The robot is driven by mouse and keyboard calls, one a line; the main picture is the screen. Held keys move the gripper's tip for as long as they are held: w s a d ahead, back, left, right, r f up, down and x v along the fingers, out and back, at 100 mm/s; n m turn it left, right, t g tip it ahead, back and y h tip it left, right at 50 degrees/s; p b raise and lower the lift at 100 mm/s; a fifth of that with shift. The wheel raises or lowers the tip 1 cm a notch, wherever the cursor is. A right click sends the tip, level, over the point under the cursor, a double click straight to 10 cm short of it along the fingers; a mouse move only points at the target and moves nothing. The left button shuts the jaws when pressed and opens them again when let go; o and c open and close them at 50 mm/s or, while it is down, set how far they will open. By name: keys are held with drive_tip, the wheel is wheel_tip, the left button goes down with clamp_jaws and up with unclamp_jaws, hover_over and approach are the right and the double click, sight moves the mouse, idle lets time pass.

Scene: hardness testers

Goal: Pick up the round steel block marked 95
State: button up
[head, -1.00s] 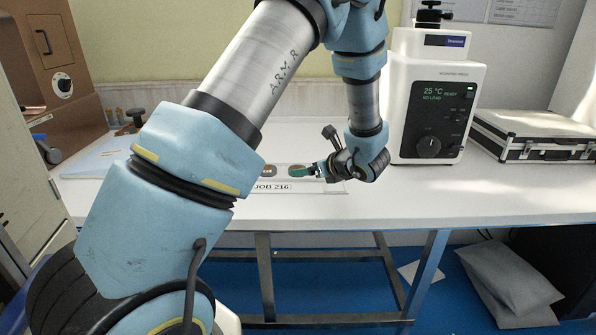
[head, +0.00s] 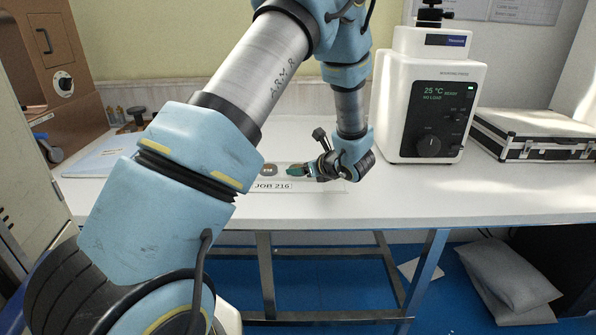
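A clear tray or plate (head: 325,187) labelled JOB 216 lies on the white bench. A small round steel block (head: 268,170) sits on it, left of my gripper; its marking is too small to read. My gripper (head: 294,170), with green fingertips, reaches in from the right, low over the tray. It covers the spot where a second round block stood in view earlier. That block is now mostly or wholly hidden. Whether the fingers are open or touch it cannot be made out.
A silver case (head: 530,140) lies further right. A brown cabinet (head: 50,70) is at the left. The bench front is clear.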

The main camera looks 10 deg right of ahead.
clamp_jaws()
drive_tip(key=shift+r, duration=0.1)
